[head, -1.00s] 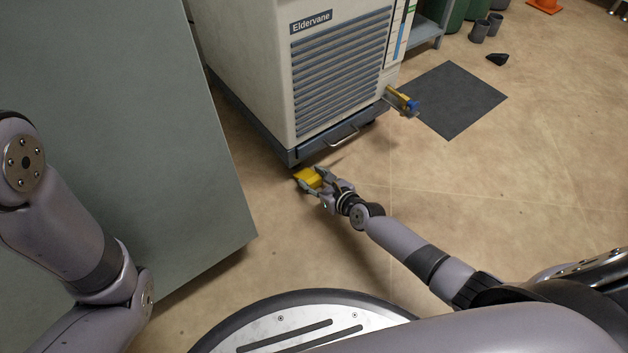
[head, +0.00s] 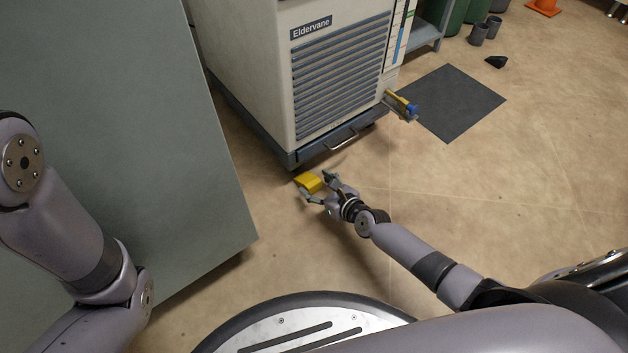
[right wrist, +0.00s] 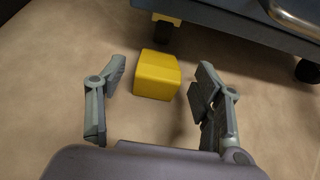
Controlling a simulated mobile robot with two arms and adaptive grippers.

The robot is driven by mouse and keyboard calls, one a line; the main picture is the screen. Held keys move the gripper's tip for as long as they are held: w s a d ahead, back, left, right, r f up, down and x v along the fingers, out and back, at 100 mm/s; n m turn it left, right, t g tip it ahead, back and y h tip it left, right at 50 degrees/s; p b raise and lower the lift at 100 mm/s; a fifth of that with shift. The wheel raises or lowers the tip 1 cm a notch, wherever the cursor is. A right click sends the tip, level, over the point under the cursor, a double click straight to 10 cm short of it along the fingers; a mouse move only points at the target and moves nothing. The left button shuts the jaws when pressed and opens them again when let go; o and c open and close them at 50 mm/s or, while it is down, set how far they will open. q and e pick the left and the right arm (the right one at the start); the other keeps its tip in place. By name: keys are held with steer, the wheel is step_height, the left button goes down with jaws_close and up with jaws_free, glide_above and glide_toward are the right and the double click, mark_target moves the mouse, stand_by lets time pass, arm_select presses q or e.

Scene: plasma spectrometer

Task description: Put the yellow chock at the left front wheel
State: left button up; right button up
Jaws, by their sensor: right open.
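The yellow chock (head: 309,182) lies on the floor just in front of the front left corner of the machine's wheeled base. It also shows in the right wrist view (right wrist: 157,75), between and slightly beyond my open fingertips, apart from both. A dark wheel (right wrist: 163,32) stands just beyond the chock, with a small gap in the picture; another yellow piece (right wrist: 166,18) shows at that wheel. My right gripper (head: 319,187) is open and empty close to the chock; its fingers show in the right wrist view (right wrist: 158,80). My left gripper is out of view.
The cream Eldervane machine (head: 335,80) stands on a blue-grey base with a front handle (head: 342,139). A grey-green cabinet (head: 120,130) blocks the left side. A yellow and blue item (head: 402,104) sticks out at the machine's right. A dark mat (head: 450,103) lies beyond; floor to the right is clear.

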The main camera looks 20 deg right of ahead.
steer(key=p+v, duration=0.3)
steer(key=v, duration=0.7)
steer(key=shift+r, duration=0.1)
